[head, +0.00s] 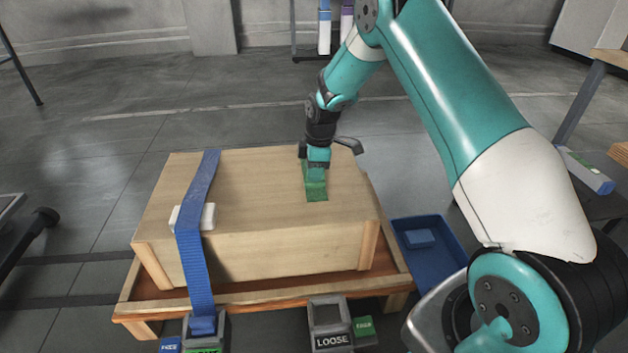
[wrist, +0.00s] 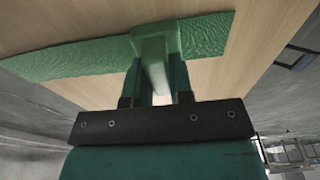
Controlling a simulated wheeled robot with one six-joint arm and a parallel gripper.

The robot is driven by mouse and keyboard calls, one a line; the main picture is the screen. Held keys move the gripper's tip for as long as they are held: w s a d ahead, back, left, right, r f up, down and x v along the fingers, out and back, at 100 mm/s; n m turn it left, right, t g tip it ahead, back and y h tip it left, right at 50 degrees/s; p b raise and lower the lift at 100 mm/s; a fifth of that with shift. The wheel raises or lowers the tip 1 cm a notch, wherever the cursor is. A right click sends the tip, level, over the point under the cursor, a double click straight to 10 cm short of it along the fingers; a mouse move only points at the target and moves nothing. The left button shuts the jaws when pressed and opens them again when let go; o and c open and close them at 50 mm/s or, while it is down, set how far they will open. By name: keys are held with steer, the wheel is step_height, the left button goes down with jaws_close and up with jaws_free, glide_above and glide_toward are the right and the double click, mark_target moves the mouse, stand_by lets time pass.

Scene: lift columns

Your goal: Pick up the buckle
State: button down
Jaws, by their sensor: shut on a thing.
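A pale green block, which I take to be the buckle (wrist: 154,44), sits between my fingers in the wrist view. My gripper (wrist: 157,78) is shut on it, just above the top of a wooden crate (head: 255,200). A green strap (wrist: 75,58) passes behind the buckle on both sides. In the head view my gripper (head: 317,163) points down at the right part of the crate top. The green strap (head: 316,188) shows there as a short piece; the buckle is mostly hidden by the fingers.
A blue strap (head: 194,260) crosses the crate's left part, over a white pad (head: 208,216). A grey socket marked LOOSE (head: 331,325) and a green tag (head: 364,327) stand in front. A blue tray (head: 457,252) holding a blue block (head: 420,238) lies to the right.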

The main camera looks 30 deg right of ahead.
step_height(320, 180, up, 20)
steer(key=p, duration=0.8)
steer(key=shift+p, duration=0.3)
